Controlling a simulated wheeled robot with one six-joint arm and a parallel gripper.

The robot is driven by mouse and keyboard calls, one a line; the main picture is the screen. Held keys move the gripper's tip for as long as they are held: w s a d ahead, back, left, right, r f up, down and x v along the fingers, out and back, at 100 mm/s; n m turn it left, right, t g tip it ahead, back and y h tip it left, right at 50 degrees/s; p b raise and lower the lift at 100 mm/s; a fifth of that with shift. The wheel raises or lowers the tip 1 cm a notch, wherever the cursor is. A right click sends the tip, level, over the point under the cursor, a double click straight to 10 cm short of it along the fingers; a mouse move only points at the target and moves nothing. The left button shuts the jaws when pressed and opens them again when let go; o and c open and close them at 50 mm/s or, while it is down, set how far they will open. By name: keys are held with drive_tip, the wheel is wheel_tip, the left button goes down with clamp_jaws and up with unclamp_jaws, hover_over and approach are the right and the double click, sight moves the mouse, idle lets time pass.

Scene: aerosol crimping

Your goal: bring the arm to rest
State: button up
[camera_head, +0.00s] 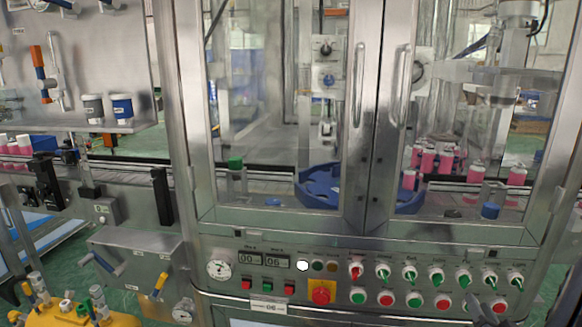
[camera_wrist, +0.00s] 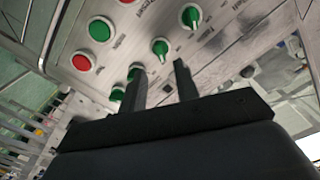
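My gripper (camera_wrist: 160,78) shows in the wrist view with its two dark fingers apart and nothing between them. The fingers point toward the machine's control panel (camera_wrist: 140,38), which looks tilted in this view. Green rotary knobs (camera_wrist: 190,17) lie beyond the fingertips, and the left finger partly covers some of the controls. I cannot tell whether a finger touches the panel.
In the head view the control panel (camera_head: 330,246) runs below closed glass doors (camera_head: 290,120). A conveyor (camera_head: 120,168) passes at left. Pink cans (camera_head: 474,173) stand behind the right door. A yellow unit (camera_head: 120,318) with valves stands at lower left.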

drive_tip(key=v, duration=0.5)
drive_tip(key=x, duration=1.1)
drive_tip(key=shift+w+f+b, duration=0.15)
drive_tip(key=shift+b, duration=0.25)
drive_tip(key=shift+a+n+b, duration=0.1)
drive_tip(key=shift+n+b, duration=0.45)
drive_tip(key=shift+n, duration=0.55)
drive_tip(key=n+b, duration=0.2)
drive_tip(key=n, duration=0.2)
drive_tip(key=n+b, duration=0.3)
drive_tip(key=n, duration=0.3)
approach(467, 286)
drive_tip(key=shift+s, duration=0.55)
drive_tip(key=shift+r+p, duration=0.25)
drive_tip(key=shift+p, duration=0.15)
